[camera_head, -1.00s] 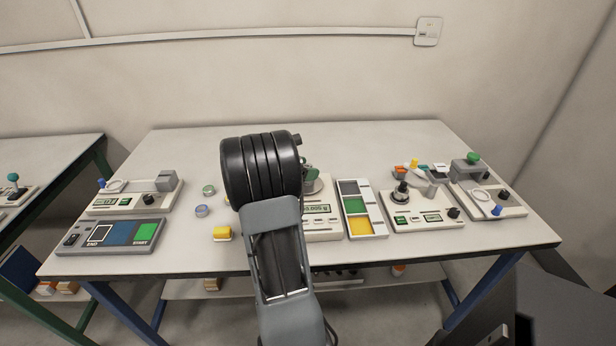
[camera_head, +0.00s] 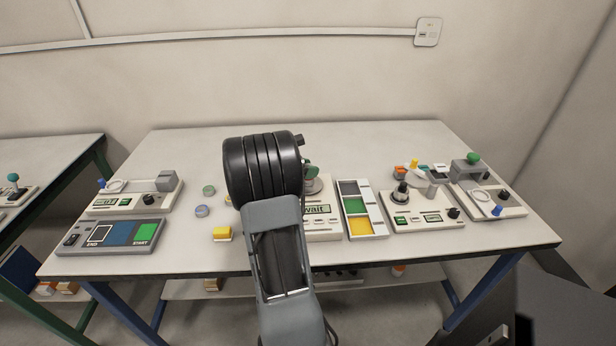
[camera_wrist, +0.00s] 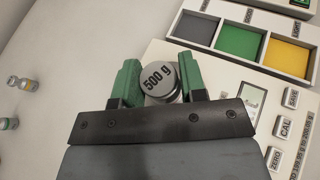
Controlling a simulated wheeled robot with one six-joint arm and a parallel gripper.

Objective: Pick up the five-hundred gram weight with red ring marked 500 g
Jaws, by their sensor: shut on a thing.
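The grey metal weight marked 500 g (camera_wrist: 159,77) shows in the wrist view, its lettered top facing the camera. My gripper (camera_wrist: 161,82) is shut on it, with one green finger on each side. No red ring shows from this angle. The middle scale (camera_head: 322,228) has a display that reads "wait". It also shows in the wrist view (camera_wrist: 217,84), under and right of the gripper.
A tray with grey, green and yellow compartments (camera_head: 347,192) stands right of the middle scale. An END/START panel (camera_head: 67,249) is at front left. Small weights (camera_head: 201,211) and a yellow block (camera_head: 222,234) lie left of my arm.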

